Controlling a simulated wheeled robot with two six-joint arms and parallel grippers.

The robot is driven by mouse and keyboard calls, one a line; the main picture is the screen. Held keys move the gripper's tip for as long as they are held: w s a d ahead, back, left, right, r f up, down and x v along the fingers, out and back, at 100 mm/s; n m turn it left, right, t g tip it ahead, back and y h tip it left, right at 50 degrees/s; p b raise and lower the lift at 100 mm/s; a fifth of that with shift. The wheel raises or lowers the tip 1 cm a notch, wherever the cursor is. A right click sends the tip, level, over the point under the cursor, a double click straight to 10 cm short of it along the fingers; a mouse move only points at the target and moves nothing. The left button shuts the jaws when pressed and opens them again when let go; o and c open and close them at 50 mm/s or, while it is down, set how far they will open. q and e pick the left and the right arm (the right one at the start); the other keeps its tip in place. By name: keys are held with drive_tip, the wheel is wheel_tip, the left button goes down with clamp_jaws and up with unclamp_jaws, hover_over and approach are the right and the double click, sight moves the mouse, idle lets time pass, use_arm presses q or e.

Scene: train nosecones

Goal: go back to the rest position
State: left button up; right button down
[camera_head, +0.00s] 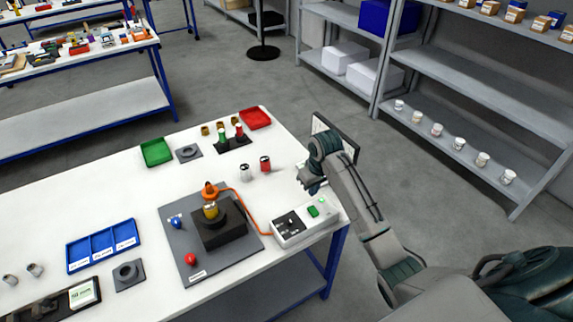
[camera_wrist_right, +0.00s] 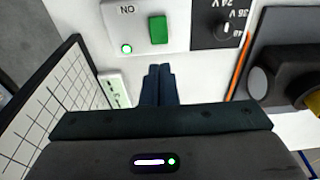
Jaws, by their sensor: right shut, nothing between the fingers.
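My right gripper (camera_head: 312,186) is above the right end of the white table (camera_head: 110,180), just behind the white control box (camera_head: 302,226). In the right wrist view its two dark fingers (camera_wrist_right: 159,84) are together, shut with nothing between them. The control box (camera_wrist_right: 185,12) lies beyond the fingertips there, with a green button, a lit green lamp and a dial. The gripper looks apart from the box. My left gripper is in neither view.
A dark panel with a gridded face (camera_wrist_right: 45,105) stands close beside my right gripper. Red (camera_head: 255,118) and green (camera_head: 156,152) trays stand farther back. Shelves (camera_head: 470,90) stand behind.

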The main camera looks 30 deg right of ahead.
drive_tip(key=s+a+f, duration=0.3)
drive_tip(key=s, duration=0.5)
drive_tip(key=s+a+f, duration=0.3)
drive_tip(key=s, duration=0.6)
drive_tip(key=s+a+r+t+h, duration=0.1)
drive_tip(key=s+a+r, duration=0.1)
drive_tip(key=s, duration=0.6)
drive_tip(key=s+a+r+t, duration=0.1)
drive_tip(key=s+r, duration=0.2)
drive_tip(key=s, duration=0.4)
wheel_tip(320, 180, down, 37)
drive_tip(key=d+g+b, duration=0.1)
drive_tip(key=d+b, duration=0.1)
drive_tip(key=b, duration=0.6)
drive_tip(key=s+f+b, duration=0.2)
drive_tip(key=s+f, duration=0.4)
drive_tip(key=f, duration=0.3)
drive_tip(key=s+d+f+g+b, duration=0.1)
drive_tip(key=s+f+b, duration=0.1)
drive_tip(key=s+f, duration=0.4)
drive_tip(key=s+f+b, duration=0.2)
drive_tip(key=s+f, duration=0.4)
drive_tip(key=f, duration=0.6)
drive_tip(key=shift+s+d+f+g, duration=0.2)
drive_tip(key=shift+s+d+g, duration=0.1)
drive_tip(key=shift+s+d, duration=0.1)
